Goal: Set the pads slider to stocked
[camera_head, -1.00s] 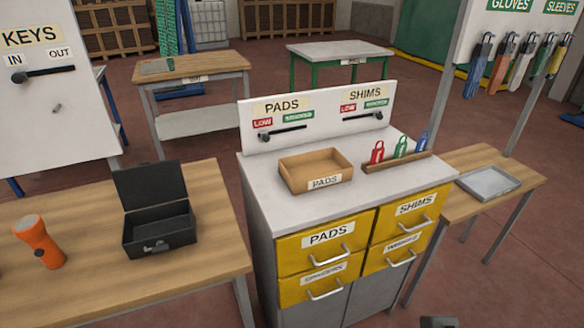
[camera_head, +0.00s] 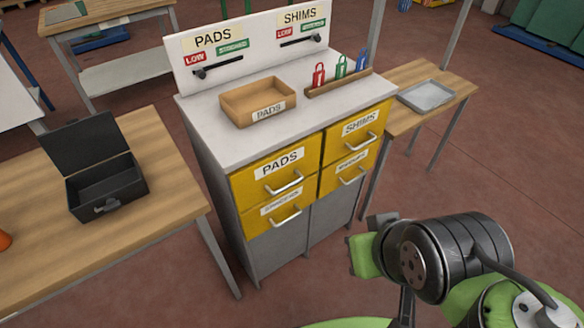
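The pads slider (camera_head: 219,66) is a dark rail on the white upright panel at the back of the cabinet, under the PADS label. Its black knob (camera_head: 201,74) sits at the left end, below the red LOW tag (camera_head: 195,59). The green STOCKED tag (camera_head: 232,46) is above the rail's right end. My gripper (camera_head: 366,250) is at the lower right, in front of the cabinet and well away from the slider. Its fingers are mostly hidden by the wrist, so its opening cannot be made out.
A cardboard PADS tray (camera_head: 258,103) and a rack of coloured padlocks (camera_head: 340,83) stand on the cabinet top. A wooden table with a black box (camera_head: 107,187) is at left.

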